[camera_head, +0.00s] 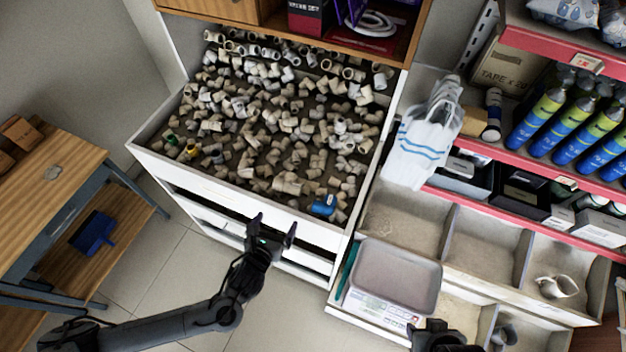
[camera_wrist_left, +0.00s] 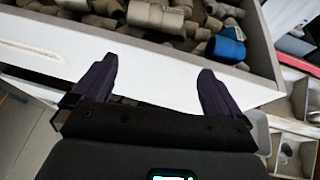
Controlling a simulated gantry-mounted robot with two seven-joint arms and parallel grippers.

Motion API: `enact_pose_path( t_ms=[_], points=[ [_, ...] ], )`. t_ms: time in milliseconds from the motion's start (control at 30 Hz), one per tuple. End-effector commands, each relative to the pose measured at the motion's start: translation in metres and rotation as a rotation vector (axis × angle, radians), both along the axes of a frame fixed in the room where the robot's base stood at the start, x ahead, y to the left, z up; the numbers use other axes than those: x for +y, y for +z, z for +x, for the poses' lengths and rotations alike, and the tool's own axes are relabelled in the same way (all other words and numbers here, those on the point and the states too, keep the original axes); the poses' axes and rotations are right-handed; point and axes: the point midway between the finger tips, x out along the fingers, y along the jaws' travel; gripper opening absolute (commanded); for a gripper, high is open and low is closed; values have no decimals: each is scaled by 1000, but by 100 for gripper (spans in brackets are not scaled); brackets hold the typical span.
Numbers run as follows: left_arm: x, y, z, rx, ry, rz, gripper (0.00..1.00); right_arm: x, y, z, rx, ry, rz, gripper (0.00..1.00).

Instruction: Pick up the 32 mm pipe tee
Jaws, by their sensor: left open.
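Many grey-beige pipe fittings, tees among them, lie jumbled in the open white drawer (camera_head: 150,158). I cannot tell which one is the 32 mm tee. A larger beige fitting (camera_head: 287,184) lies near the drawer's front wall; it seems to show also at the top of the left wrist view (camera_wrist_left: 155,17). My left gripper (camera_head: 271,222) is open and empty, just outside the drawer's front wall. In the left wrist view its two fingers (camera_wrist_left: 155,85) stand apart before the white drawer front. My right gripper (camera_head: 440,335) shows only partly at the bottom edge; its jaws are unclear.
A blue fitting (camera_head: 323,206) lies in the drawer's front right corner. A weighing scale with a tray (camera_head: 396,274) stands to the right, beside open bins (camera_head: 484,240). A white plastic bag (camera_head: 421,147) hangs right of the drawer. A wooden table (camera_head: 50,170) is at left.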

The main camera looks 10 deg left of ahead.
Motion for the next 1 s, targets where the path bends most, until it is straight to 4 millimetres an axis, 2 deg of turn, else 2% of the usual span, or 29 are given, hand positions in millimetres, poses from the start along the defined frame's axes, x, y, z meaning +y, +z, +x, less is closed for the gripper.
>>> enact_pose_path(
  t_ms=[33, 167, 433, 767, 1000],
  points=[
    [3, 16, 9, -18, 0, 7, 100, 2, 9, 1, -1, 1, 4, 43],
    [4, 26, 26, -41, 1, 8, 100, 6, 12, 1, -2, 0, 15, 43],
    [3, 13, 60, -43, 2, 8, 100, 4, 9, 1, -1, -5, 13, 43],
    [2, 5, 78, -43, 3, 6, 100, 0, 9, 0, 2, 3, -1, 43],
    [1, -9, 103, -43, 2, 5, 100, 0, 11, 0, 3, 2, -2, 43]
  ],
)
